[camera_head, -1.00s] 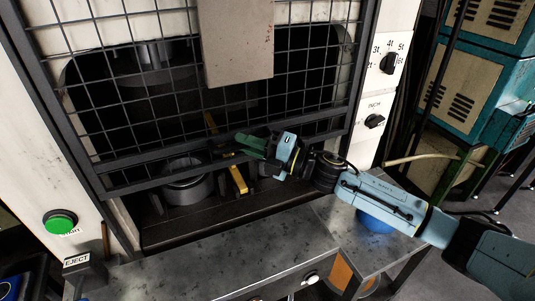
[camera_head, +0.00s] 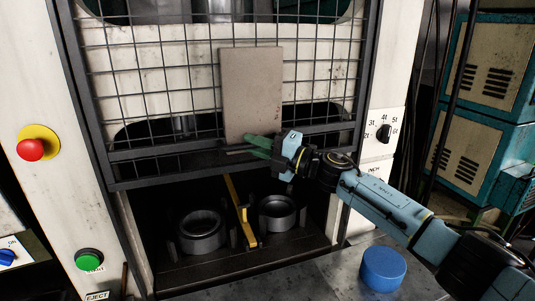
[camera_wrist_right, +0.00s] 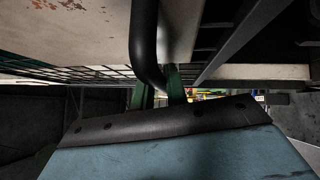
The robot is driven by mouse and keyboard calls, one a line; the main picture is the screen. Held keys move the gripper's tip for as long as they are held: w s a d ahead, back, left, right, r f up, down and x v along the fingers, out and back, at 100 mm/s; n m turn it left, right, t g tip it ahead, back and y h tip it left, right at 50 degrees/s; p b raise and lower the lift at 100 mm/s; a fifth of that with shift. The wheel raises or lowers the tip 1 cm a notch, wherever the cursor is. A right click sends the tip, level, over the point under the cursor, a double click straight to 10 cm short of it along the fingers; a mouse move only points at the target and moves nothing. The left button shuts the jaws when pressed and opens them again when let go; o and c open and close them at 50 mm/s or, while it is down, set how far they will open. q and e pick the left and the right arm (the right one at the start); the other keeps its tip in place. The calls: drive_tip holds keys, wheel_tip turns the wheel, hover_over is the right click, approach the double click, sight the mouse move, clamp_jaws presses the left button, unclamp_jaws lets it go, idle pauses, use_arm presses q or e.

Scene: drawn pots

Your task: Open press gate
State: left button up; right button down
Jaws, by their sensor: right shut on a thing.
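The press gate (camera_head: 160,168) is a dark-framed wire-mesh panel with a plain beige plate (camera_head: 252,90) on it. It stands partly raised, with its lower bar above an open gap into the press. My right gripper (camera_head: 262,147) is at the gate's lower bar, just under the plate. In the right wrist view its green fingers (camera_wrist_right: 160,88) are closed around a black curved handle (camera_wrist_right: 145,45). The gripper body hides part of the handle in the head view. My left gripper is out of view.
Two grey metal rings (camera_head: 201,231) (camera_head: 277,213) sit inside the opening, with a yellow bar (camera_head: 240,210) between them. A blue round object (camera_head: 382,268) stands on the bench at right. A red button (camera_head: 31,149) and a green button (camera_head: 89,260) are at left.

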drive_tip(key=shift+r, duration=0.1)
drive_tip(key=c, duration=1.4)
unclamp_jaws()
drive_tip(key=shift+d, duration=0.1)
drive_tip(key=b+v, duration=0.3)
drive_tip(key=v, duration=1)
drive_tip(key=shift+s, duration=0.1)
